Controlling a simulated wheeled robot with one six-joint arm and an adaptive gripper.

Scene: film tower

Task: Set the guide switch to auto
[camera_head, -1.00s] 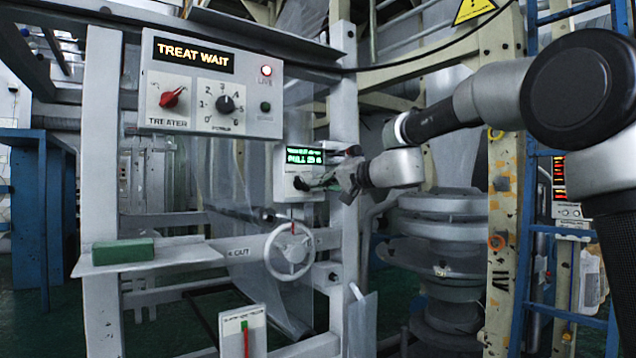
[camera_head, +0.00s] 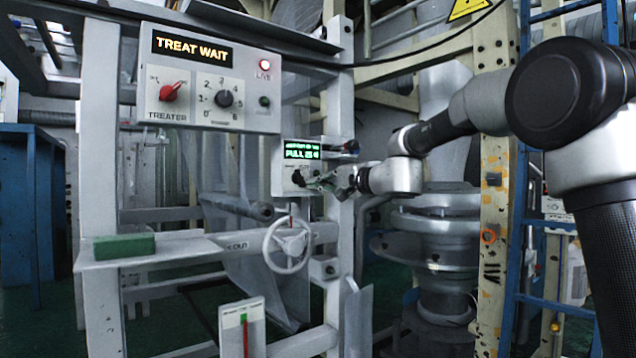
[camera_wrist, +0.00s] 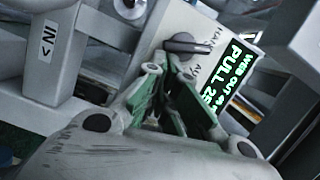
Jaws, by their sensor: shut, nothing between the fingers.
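The guide switch is a dark knob (camera_head: 298,177) on a small light panel with a lit green display (camera_head: 302,150). In the wrist view the knob (camera_wrist: 188,47) lies crosswise in the picture, with HAND and partly hidden AU lettering beside it. I cannot tell for sure which label it points to. My gripper (camera_head: 318,182) is in front of the panel, just right of the knob in the head view. In the wrist view its fingers (camera_wrist: 166,72) are shut and empty, with the tips close below the knob. Whether they touch it is unclear.
A larger control box (camera_head: 210,80) reading TREAT WAIT hangs up left. A white handwheel (camera_head: 287,246) sits below the small panel. A green block (camera_head: 124,246) lies on the shelf at left. An upright post (camera_head: 340,230) stands right of the panel.

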